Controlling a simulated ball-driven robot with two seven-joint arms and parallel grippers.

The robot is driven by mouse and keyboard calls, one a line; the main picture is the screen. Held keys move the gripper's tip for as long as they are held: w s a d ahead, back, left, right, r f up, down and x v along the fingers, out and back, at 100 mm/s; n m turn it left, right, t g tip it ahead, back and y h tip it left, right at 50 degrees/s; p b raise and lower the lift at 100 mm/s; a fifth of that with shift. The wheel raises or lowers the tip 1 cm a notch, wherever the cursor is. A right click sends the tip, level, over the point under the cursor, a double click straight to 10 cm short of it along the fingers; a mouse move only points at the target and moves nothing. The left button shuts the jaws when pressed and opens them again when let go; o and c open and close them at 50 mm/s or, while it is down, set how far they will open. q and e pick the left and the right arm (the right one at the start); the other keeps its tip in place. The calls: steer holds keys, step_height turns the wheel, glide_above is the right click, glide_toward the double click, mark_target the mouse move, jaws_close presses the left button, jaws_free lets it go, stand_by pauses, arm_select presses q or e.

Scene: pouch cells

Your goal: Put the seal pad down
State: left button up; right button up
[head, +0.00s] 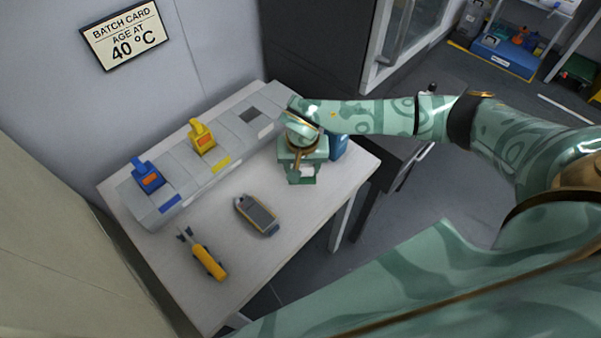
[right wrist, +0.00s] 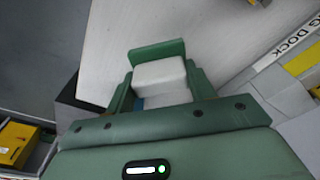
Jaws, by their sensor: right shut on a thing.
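The seal pad (right wrist: 160,73) is a small white block in the right wrist view, held between the green jaws of my right gripper (right wrist: 152,85). In the head view my right gripper (head: 303,174) is over the right part of the table, and a bit of the white pad (head: 307,171) shows in it. The gripper is shut on the pad. I cannot tell whether the pad touches the tabletop. My left gripper is not in view.
The pale table (head: 215,285) carries a grey dock (head: 178,180) with a blue device (head: 147,176) and a yellow device (head: 202,137). A handheld meter (head: 258,214) and a yellow tool (head: 208,262) lie in front. A blue container (head: 338,146) stands beside my right gripper.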

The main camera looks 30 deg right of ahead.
steer(key=shift+w+d+f, duration=0.1)
steer(key=shift+w+f, duration=0.4)
steer(key=shift+f, duration=0.1)
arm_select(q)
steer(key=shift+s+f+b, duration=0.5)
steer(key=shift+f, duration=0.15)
arm_select(e)
steer(key=shift+w+f, duration=0.15)
steer(key=shift+f, duration=1.5)
steer(key=shift+f, duration=0.15)
steer(key=o, duration=0.9)
steer(key=r+p, duration=0.1)
steer(key=r, duration=0.3)
steer(key=s+r, duration=0.1)
steer(key=r, duration=0.3)
steer(key=r+p, duration=0.1)
steer(key=r, duration=0.3)
steer(key=shift+s+a+r+p, duration=0.15)
steer(key=shift+a+p, duration=0.15)
steer(key=shift+p, duration=0.05)
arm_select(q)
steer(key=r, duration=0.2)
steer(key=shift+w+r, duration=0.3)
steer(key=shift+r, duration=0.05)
